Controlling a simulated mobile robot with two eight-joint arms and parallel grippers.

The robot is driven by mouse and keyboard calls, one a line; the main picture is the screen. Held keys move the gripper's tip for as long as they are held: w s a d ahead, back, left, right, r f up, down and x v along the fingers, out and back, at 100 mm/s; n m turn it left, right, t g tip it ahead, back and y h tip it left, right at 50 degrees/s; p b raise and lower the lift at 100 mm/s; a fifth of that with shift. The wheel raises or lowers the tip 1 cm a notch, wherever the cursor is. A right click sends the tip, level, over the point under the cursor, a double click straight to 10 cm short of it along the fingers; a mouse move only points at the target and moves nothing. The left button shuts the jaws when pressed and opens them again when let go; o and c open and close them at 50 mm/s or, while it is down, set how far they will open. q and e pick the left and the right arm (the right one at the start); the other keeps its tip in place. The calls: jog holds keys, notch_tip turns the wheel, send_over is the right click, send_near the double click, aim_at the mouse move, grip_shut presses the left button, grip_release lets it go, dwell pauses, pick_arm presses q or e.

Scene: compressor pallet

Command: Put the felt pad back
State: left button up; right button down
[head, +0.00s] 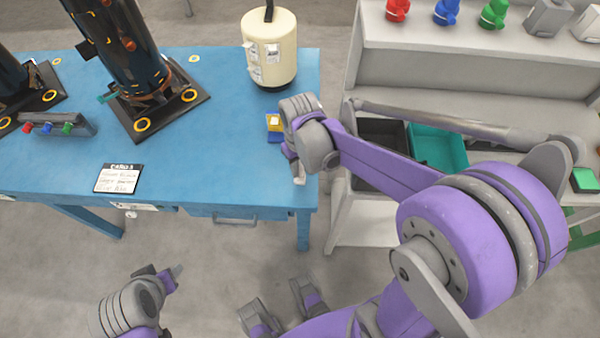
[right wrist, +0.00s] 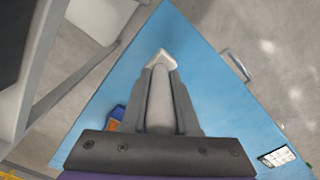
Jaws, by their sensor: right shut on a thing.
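My right gripper (head: 299,178) is shut on a small whitish pad, which I take to be the felt pad (head: 300,182). It is over the right front part of the blue table (head: 230,180). In the right wrist view the pale pad (right wrist: 160,58) sticks out at the fingertips, above the blue surface near a table corner. Whether it touches the table I cannot tell. My left gripper (head: 172,277) is low at the left, in front of the table and away from the pad; its jaw opening is unclear.
A cream tank (head: 270,50) and a dark cylinder on a plate (head: 150,120) stand on the table. A blue and yellow block (head: 273,126) is beside my right gripper. A label card (head: 118,178) lies at the front. A shelf with a teal bin (head: 437,148) stands right.

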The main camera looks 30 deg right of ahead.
aim_at(300, 173)
notch_tip(300, 173, down, 3)
jog(key=shift+f, duration=0.2)
jog(key=c, duration=0.7)
grip_release()
jog(key=shift+b, duration=0.3)
